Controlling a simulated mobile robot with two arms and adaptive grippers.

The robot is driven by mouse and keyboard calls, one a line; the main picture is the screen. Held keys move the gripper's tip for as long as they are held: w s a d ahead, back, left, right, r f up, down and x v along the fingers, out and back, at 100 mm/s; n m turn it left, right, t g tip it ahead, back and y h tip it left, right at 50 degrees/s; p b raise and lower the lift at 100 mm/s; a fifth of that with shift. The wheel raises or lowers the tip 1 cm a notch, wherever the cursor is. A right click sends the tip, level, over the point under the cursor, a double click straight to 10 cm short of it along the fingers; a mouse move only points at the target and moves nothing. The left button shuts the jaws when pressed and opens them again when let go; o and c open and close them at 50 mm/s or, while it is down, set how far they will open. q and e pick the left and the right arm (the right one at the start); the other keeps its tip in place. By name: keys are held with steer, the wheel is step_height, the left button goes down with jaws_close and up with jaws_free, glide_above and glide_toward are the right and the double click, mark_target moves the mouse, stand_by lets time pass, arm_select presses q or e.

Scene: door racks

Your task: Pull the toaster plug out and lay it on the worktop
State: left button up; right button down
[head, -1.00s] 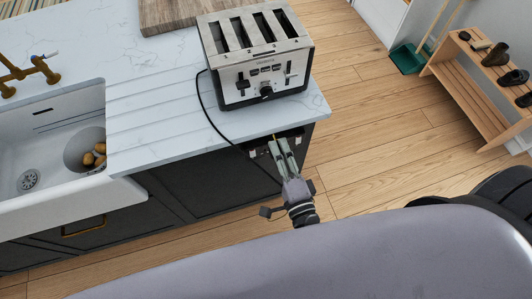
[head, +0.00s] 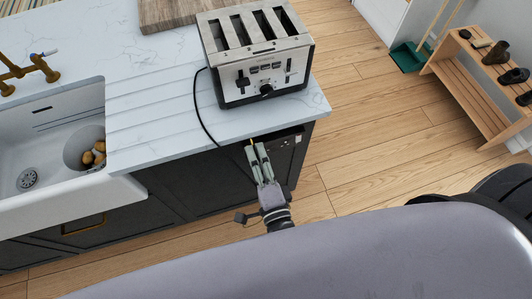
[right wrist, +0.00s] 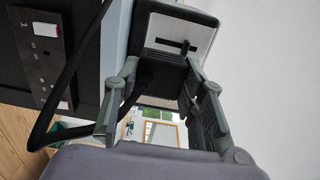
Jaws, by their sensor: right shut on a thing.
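The silver and black toaster (head: 262,75) stands on the white worktop (head: 165,95) near its right end. Its black cord (head: 203,118) runs down over the front edge. My right gripper (head: 257,148) is just below that edge, in front of the dark cabinet. It is shut on the black plug (right wrist: 163,74), which shows between the fingers in the right wrist view; the gripper hides it in the head view. The socket panel (head: 288,141) is to the gripper's right, and the plug is apart from it. My left gripper is not in view.
The sink (head: 50,175) with a bowl is at the left. A wooden board (head: 180,14) lies behind the toaster. The worktop left of the toaster is clear. A wooden rack (head: 470,90) stands on the floor at the right.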

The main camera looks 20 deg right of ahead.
steer(key=a+b, duration=0.1)
steer(key=a, duration=0.9)
steer(key=shift+s+a, duration=0.25)
stand_by(0.3)
steer(key=m+b, duration=0.4)
steer(key=m, duration=0.4)
steer(key=m+y+b, duration=0.1)
steer(key=m+b, duration=0.3)
steer(key=m, duration=0.5)
steer(key=shift+g, duration=0.4)
